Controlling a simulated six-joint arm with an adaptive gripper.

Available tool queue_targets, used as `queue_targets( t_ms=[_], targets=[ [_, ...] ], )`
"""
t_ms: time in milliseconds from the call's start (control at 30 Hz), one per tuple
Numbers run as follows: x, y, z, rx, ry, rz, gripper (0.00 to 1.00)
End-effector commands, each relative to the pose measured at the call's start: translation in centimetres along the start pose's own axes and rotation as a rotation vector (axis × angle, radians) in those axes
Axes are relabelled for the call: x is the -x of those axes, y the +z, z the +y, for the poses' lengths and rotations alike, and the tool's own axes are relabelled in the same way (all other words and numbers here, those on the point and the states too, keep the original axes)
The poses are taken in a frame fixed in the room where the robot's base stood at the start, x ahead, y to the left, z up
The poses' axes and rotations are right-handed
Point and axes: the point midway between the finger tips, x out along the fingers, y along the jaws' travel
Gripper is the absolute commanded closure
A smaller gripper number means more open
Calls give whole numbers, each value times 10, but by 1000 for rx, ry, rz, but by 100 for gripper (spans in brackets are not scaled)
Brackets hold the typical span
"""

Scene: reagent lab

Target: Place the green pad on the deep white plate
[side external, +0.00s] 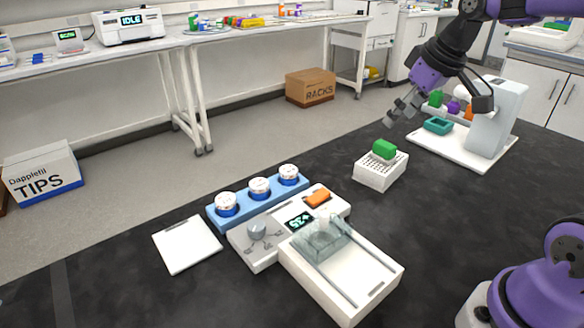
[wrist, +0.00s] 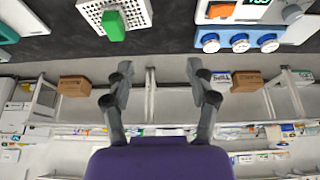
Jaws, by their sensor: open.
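The green pad (side external: 384,149) sits on top of the deep white plate (side external: 376,175), a block with rows of small holes. In the wrist view the green pad (wrist: 113,26) lies over the holed top of the plate (wrist: 137,14), towards its lower edge. My gripper (side external: 398,112) is open and empty, above the pad and apart from it. In the wrist view both fingers of my gripper (wrist: 159,80) show spread, with nothing between them. Whether the pad lies quite flat is hard to tell.
A white device (side external: 494,118) with a teal tray (side external: 438,125) stands behind the plate at right. A blue rack (side external: 243,204) of capped bottles, a control box (side external: 272,228), a clear-lidded white unit (side external: 352,277) and a flat white plate (side external: 187,245) stand at left and front.

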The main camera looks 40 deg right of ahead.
Motion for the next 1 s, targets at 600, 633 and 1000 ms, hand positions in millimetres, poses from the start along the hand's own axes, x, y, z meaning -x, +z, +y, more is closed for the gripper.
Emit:
queue_targets(
  t_ms=[600, 633, 1000],
  targets=[
    [23, 102, -97, -9, -13, 76, 35],
    [23, 102, -97, -9, -13, 76, 35],
    [23, 101, -97, -8, -13, 76, 35]
  ],
)
